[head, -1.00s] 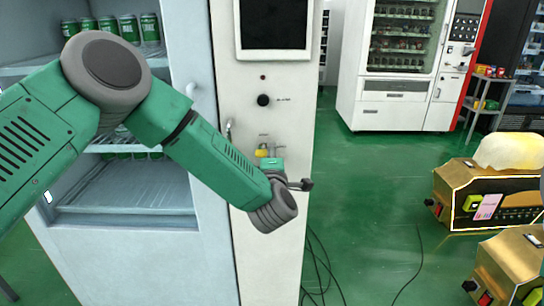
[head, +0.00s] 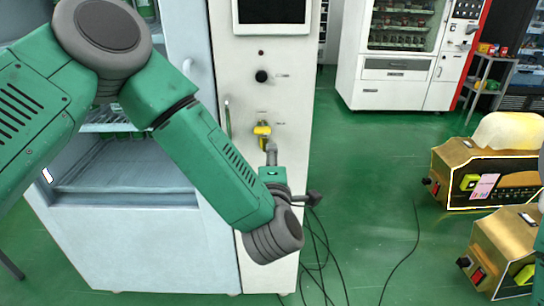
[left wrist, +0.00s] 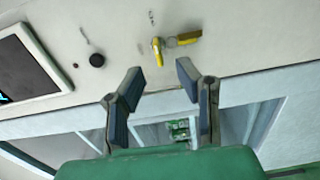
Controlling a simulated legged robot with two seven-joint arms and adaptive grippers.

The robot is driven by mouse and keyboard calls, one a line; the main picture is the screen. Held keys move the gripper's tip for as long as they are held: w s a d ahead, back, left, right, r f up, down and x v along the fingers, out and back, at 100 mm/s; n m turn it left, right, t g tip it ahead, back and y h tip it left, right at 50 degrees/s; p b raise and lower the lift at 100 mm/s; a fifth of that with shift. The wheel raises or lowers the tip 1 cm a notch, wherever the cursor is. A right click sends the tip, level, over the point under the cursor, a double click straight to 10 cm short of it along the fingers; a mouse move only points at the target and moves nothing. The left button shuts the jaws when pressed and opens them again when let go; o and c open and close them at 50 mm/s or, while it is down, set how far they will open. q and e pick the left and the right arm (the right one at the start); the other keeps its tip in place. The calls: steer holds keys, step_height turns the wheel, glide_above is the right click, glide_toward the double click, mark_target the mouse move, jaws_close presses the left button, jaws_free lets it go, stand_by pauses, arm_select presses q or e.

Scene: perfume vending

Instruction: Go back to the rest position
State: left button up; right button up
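My left arm reaches in from the left in the head view, with its wrist in front of the vending machine's white panel (head: 228,60). My left gripper (left wrist: 160,75) shows in the left wrist view with its two fingers apart and nothing between them. In the head view it is mostly hidden behind the wrist; one grey finger part (head: 271,153) shows. A yellow fitting (head: 262,130) is on the panel just above it. The fitting also shows in the left wrist view (left wrist: 157,50), beyond the fingertips and apart from them. My right gripper is not in view.
The panel carries a dark screen (head: 271,11) and a black knob (head: 261,76). An open-fronted cabinet (head: 130,240) stands left of it. Gold boxes (head: 480,177) stand at the right. Cables (head: 320,262) lie on the green floor, which is clear in the middle.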

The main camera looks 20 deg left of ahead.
arm_select(q)
steer(key=s+a+f+m+g+h, duration=0.2)
steer(key=s+f+m+g+h, duration=0.15)
steer(key=s+f+m, duration=0.65)
steer(key=s+a+f+m+g+h, duration=0.1)
steer(key=s+f+m+g+h, duration=0.3)
steer(key=f, duration=0.9)
steer(key=s+a+f+m+g, duration=0.2)
steer(key=s+a+g, duration=0.1)
steer(key=s, duration=0.4)
steer(key=s+a+f+m+g+y, duration=0.1)
steer(key=s+a+f+m+g, duration=0.1)
steer(key=s, duration=0.6)
steer(key=s+a+f+m+g+y, duration=0.1)
steer(key=s+a+f+m+g, duration=0.1)
steer(key=s, duration=0.5)
steer(key=a+m+g, duration=0.1)
steer(key=a+g, duration=0.1)
steer(key=a, duration=0.1)
steer(key=shift+s+a+f+m, duration=0.25)
steer(key=shift+a+f+m, duration=0.05)
steer(key=shift+a+f, duration=0.1)
steer(key=shift+w+d+y, duration=0.1)
steer(key=shift+w+y, duration=0.05)
steer(key=shift+y, duration=0.1)
